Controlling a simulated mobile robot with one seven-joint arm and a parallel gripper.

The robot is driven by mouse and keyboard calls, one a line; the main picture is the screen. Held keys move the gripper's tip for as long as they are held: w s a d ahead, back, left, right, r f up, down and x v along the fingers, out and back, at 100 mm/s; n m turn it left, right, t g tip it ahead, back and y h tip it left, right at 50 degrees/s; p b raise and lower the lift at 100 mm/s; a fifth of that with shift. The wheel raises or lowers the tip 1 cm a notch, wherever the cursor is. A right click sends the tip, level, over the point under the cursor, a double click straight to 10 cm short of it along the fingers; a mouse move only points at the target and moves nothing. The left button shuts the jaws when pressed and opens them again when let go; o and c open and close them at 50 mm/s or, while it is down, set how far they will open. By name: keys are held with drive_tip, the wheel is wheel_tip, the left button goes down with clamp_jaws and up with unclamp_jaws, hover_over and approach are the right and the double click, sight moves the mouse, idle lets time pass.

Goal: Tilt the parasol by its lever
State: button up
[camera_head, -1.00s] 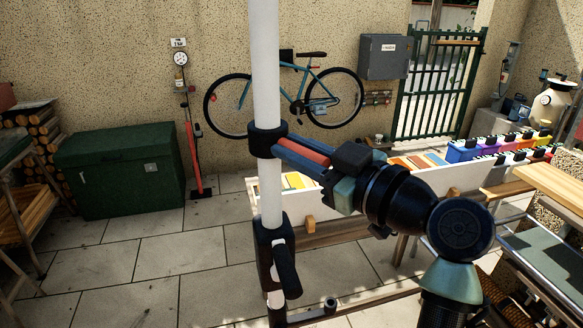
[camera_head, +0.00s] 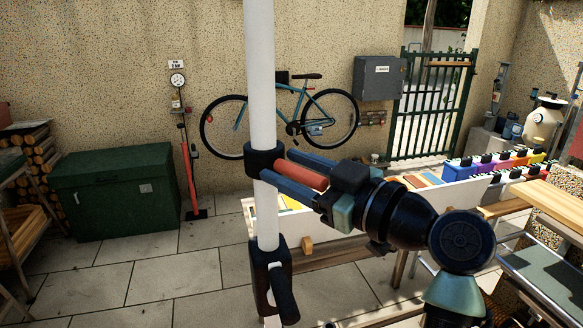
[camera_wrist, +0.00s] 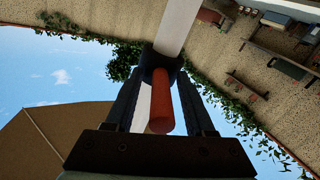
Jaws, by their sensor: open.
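The white parasol pole (camera_head: 262,85) stands upright in the head view and carries a black collar (camera_head: 262,162). A red lever (camera_head: 306,174) sticks out from the collar to the right, towards my gripper. My gripper (camera_head: 277,168) is open, with its blue-grey fingers on either side of the lever and their tips close to the collar. In the wrist view the lever (camera_wrist: 160,112) lies between the two fingers, with a gap visible on each side. The collar (camera_wrist: 162,62) and pole (camera_wrist: 178,25) show beyond it. Whether the fingertips touch the collar I cannot tell.
A black crank-like part (camera_head: 280,285) sits lower on the pole. A low bench with coloured pieces (camera_head: 425,180) stands behind my arm. A green chest (camera_head: 118,192) and a bicycle (camera_head: 300,118) are farther back. Paved floor (camera_head: 160,270) at the left is clear.

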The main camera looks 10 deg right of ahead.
drive_tip(key=shift+s+d, duration=0.1)
drive_tip(key=b+v, duration=0.3)
drive_tip(key=v, duration=0.9)
drive_tip(key=shift+s+d, duration=0.25)
drive_tip(key=shift+d, duration=0.05)
